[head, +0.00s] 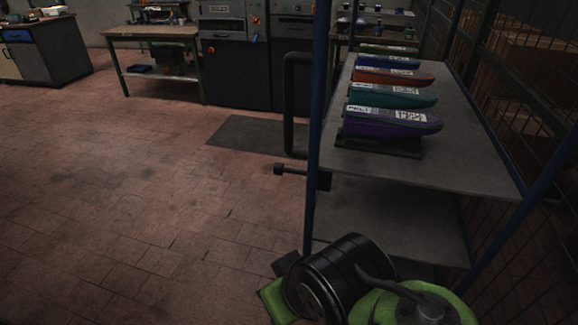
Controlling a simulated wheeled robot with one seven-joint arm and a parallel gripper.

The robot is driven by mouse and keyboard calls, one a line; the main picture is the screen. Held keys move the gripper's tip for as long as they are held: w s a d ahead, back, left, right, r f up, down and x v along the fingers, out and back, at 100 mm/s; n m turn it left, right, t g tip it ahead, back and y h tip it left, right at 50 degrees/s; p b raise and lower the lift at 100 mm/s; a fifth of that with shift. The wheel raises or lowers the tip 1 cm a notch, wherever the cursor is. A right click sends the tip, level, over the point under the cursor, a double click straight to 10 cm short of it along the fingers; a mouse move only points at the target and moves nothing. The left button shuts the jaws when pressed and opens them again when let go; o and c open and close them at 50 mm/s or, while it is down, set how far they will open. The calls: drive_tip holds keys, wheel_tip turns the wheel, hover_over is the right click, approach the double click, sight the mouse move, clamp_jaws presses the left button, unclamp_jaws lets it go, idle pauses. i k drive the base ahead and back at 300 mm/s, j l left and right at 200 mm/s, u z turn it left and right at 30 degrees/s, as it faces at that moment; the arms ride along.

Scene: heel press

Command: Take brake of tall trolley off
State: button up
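The tall trolley has blue posts (316,130) and grey shelves; its upper shelf (450,170) fills the right side of the head view. A short dark lever (293,171) with a black block-shaped end sticks out to the left from a dark box (324,181) on the near left post. It looks like the brake, and it lies roughly level. A black looped handle (289,105) stands above it on the same side. My green and black arm links show at the bottom, in front of the lower shelf (400,215). My gripper cannot be made out. The trolley's wheels are hidden.
Several coloured shoe-shaped pieces, including a purple one (392,121), lie in a row on the upper shelf. A wire mesh fence (520,90) runs along the right. A dark mat (255,134) lies before grey machines (240,60). The tiled floor at left is clear.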

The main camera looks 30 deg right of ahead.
sight(279, 169)
drive_tip(key=i+j+z, duration=0.2)
drive_tip(key=z, duration=0.15)
drive_tip(key=i+j+z, duration=0.75)
drive_tip(key=j+z, duration=0.2)
drive_tip(key=i+j+z, duration=0.1)
drive_tip(key=j+z, duration=0.25)
drive_tip(key=i+j+z, duration=0.1)
drive_tip(key=j+z, duration=0.55)
drive_tip(key=j, duration=0.2)
